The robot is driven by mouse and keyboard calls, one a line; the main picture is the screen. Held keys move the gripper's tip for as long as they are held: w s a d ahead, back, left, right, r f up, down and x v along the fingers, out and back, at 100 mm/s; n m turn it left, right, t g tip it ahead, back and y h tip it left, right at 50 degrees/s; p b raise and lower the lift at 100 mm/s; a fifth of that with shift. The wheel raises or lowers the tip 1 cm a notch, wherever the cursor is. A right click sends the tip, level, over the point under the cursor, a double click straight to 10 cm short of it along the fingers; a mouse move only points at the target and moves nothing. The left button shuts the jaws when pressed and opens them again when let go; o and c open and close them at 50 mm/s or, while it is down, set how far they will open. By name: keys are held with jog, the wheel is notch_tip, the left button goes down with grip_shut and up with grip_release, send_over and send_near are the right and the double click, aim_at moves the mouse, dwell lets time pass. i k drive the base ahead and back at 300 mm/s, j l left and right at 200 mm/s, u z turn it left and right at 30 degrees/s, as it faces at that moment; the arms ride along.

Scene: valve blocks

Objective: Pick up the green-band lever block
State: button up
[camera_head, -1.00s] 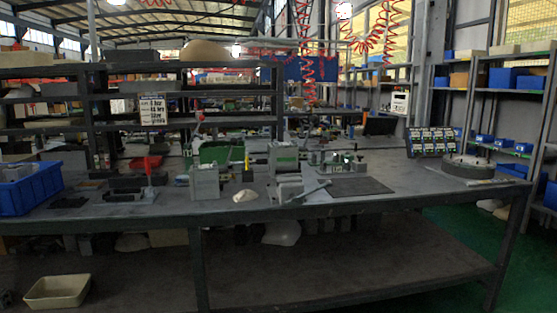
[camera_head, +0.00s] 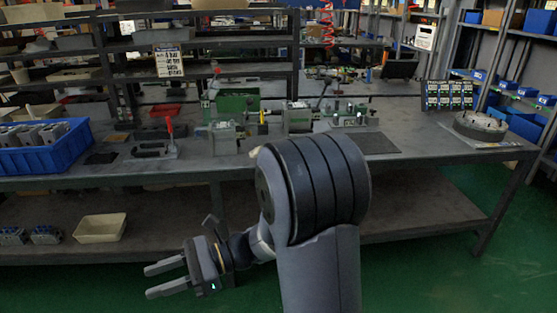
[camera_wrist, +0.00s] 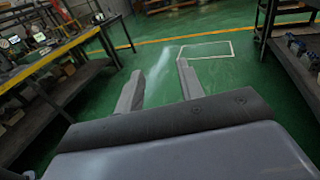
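My gripper (camera_head: 151,281) is open and empty at the lower left of the head view, out in front of the bench and below its top. In the wrist view my gripper (camera_wrist: 158,82) shows two spread fingers with only green floor between them. A small grey block (camera_head: 222,139) with greenish parts stands upright on the bench, apart from my gripper. A green band or lever on it is too small to make out for certain. My arm hides part of the bench right of it.
A blue bin (camera_head: 45,155) holding several grey blocks stands at the bench's left end. A red-handled fixture (camera_head: 168,147), a green box (camera_head: 238,102) and a machine fixture (camera_head: 350,118) are also on the bench (camera_head: 115,168). A cream tray (camera_head: 100,228) sits on the lower shelf.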

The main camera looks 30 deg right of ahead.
aim_at(301, 117)
jog(key=i+z, duration=0.35)
jog(key=i+j+z, duration=0.15)
jog(key=i+z, duration=0.2)
jog(key=i+l+z, duration=0.15)
jog(key=z, duration=0.25)
jog(key=i+l+z, duration=0.1)
jog(key=i+z, duration=0.15)
jog(key=z, duration=0.15)
jog(key=i+z, duration=0.2)
jog(key=z, duration=0.25)
jog(key=i+z, duration=0.2)
jog(key=z, duration=0.2)
jog(key=i+l, duration=0.15)
jog(key=i, duration=0.55)
jog(key=i+l, duration=0.15)
jog(key=i, duration=0.5)
jog(key=u, duration=1.8)
